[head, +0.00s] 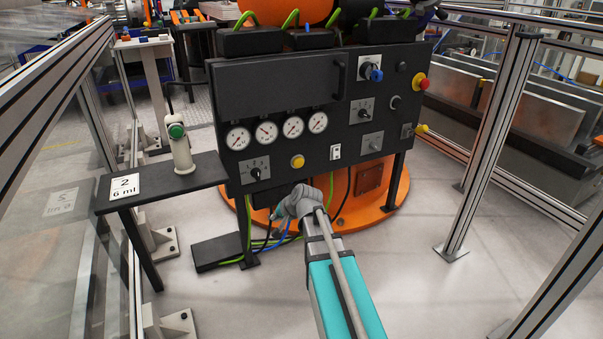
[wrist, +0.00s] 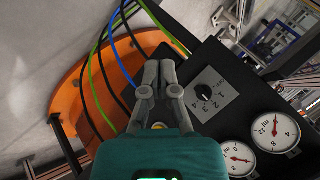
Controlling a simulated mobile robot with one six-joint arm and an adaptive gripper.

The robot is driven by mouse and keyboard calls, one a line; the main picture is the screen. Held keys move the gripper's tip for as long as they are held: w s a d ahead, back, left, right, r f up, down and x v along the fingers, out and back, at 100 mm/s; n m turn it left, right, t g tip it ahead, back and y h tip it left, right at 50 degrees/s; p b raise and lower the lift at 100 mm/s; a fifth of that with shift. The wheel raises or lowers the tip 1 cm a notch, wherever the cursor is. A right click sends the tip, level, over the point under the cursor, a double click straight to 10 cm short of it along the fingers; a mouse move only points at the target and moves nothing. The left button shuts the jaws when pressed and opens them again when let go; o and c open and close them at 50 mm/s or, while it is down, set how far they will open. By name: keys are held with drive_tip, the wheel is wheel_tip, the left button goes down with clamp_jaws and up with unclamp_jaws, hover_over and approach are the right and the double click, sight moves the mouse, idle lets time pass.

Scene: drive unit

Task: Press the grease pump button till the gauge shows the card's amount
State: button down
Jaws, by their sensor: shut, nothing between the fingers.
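The white card (head: 126,186) reads "2" and "6 ml" and lies on the dark side shelf. The black panel carries four round gauges; the second from left (head: 266,132) has its needle tilted unlike the others, its value too small to read. A numbered selector (head: 256,173) sits below the gauges at left; it also shows in the wrist view (wrist: 205,92). A yellow button (head: 297,161) is right of it, mostly hidden behind the fingers in the wrist view (wrist: 158,126). My gripper (wrist: 157,66) is shut and empty, in front of the panel's lower edge; contact cannot be told.
Green, blue and black cables hang below the panel near the orange base (head: 388,205). More knobs and a red button (head: 424,84) are at right. Metal-framed fencing flanks both sides.

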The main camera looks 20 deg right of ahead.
sight(299, 165)
drive_tip(key=w+d+r+m+t+h+b, duration=0.1)
drive_tip(key=w+d+r+m+t, duration=0.1)
drive_tip(key=d, duration=0.8)
drive_tip(key=w+d+r+m+t+h+b, duration=0.2)
drive_tip(key=w+d+m+t, duration=0.3)
drive_tip(key=w+d+m, duration=0.2)
drive_tip(key=d+m, duration=0.1)
drive_tip(key=d, duration=0.1)
drive_tip(key=shift+w+d, duration=0.3)
drive_tip(key=shift+d, duration=0.05)
drive_tip(key=shift+w, duration=0.1)
drive_tip(key=b+x, duration=0.1)
drive_tip(key=x, duration=0.3)
drive_tip(key=b+x, duration=0.1)
drive_tip(key=x, duration=0.3)
drive_tip(key=r+b+x, duration=0.1)
drive_tip(key=x, duration=0.3)
drive_tip(key=shift+w, duration=0.95)
